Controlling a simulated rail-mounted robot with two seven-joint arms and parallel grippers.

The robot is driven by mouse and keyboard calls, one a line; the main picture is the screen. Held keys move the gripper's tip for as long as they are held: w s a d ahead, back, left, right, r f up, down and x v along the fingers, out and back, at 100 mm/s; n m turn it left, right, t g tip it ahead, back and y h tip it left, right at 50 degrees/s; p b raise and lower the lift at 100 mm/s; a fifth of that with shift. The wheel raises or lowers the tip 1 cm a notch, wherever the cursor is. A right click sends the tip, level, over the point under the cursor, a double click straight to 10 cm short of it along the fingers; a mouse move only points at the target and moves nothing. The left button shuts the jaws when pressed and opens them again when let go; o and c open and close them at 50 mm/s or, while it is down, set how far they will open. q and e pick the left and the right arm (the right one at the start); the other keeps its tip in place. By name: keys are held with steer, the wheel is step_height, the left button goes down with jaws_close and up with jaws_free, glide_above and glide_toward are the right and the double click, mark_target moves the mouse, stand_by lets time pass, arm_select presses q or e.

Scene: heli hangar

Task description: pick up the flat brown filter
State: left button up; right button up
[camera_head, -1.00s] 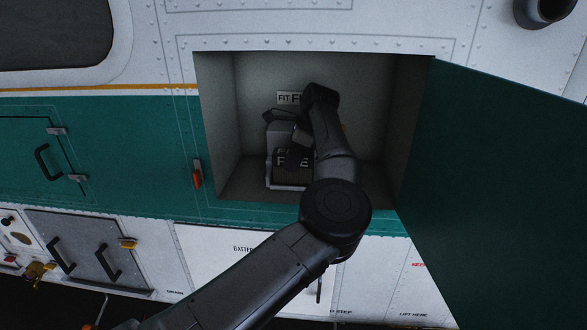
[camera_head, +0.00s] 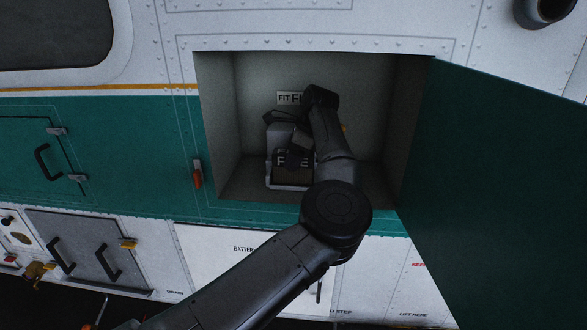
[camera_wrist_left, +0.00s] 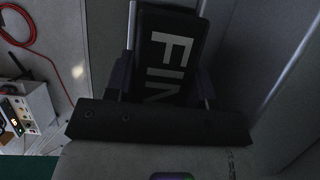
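The flat brown filter (camera_head: 281,160) is a dark panel with pale lettering, partly hidden by my gripper. It stands in a light grey holder (camera_head: 277,134) inside the open compartment. My left gripper (camera_head: 294,153) is at the panel, reaching in from above the holder's front. In the left wrist view its two fingers (camera_wrist_left: 163,78) stand apart, one on each side of the panel. They look open; contact with the panel's edges cannot be made out. My right gripper is not in view.
The compartment wall (camera_head: 220,115) bounds the space on the left, and a green door (camera_head: 500,190) stands open on the right. A partly hidden label (camera_head: 286,98) is on the back wall. In the left wrist view a red hose (camera_wrist_left: 32,42) and a white device (camera_wrist_left: 28,112) show outside.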

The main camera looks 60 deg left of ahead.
arm_select(q)
steer(key=c, duration=0.5)
steer(key=shift+r, duration=0.1)
